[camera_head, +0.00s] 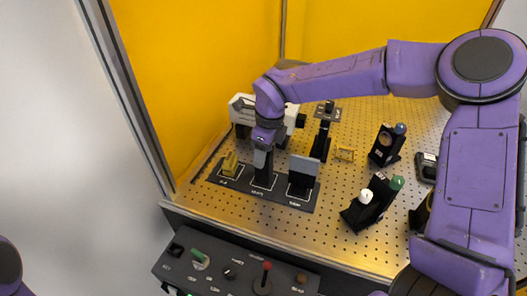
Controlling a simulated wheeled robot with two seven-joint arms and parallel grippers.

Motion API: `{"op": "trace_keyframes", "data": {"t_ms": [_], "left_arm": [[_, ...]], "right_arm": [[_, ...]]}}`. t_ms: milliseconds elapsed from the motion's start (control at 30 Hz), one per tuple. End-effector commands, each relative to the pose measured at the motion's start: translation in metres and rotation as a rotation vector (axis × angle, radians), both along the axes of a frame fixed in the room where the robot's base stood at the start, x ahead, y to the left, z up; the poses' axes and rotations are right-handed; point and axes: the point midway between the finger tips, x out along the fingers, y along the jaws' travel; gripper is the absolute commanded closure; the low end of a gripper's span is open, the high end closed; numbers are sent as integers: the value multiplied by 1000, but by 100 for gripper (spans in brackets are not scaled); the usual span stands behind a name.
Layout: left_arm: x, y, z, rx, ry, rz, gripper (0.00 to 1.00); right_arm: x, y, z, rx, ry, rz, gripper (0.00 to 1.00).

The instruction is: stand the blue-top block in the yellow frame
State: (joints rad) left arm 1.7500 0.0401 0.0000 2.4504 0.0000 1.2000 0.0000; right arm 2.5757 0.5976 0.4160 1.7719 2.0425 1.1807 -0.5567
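A small yellow frame (345,154) lies on the perforated board, right of the black plate. No block with a clearly blue top can be made out. My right gripper (263,158) points down over the middle outlined square of the black plate. A dark upright shape shows at and below its fingers, and I cannot tell fingers from a held block there. My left gripper is out of view; only a piece of my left arm shows at the lower left edge.
The black plate (225,183) also bears a yellow piece (230,165) and a dark block with a grey face (302,171). Black mounts with a blue knob (400,128) and a green knob (397,183) stand right. A control panel (225,285) lies in front. Yellow walls enclose the back.

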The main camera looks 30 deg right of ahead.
Motion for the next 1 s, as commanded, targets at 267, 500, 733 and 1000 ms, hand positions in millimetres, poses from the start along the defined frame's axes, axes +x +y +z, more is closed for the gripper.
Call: {"op": "trace_keyframes", "data": {"t_ms": [267,500,733,1000], "left_arm": [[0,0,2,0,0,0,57],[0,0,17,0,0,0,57],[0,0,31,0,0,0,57],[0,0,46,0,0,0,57]], "right_arm": [[-1,0,2,0,1,0,91],[0,0,17,1,1,1,91],[0,0,32,1,1,0,91],[0,0,48,1,-1,1,91]]}}
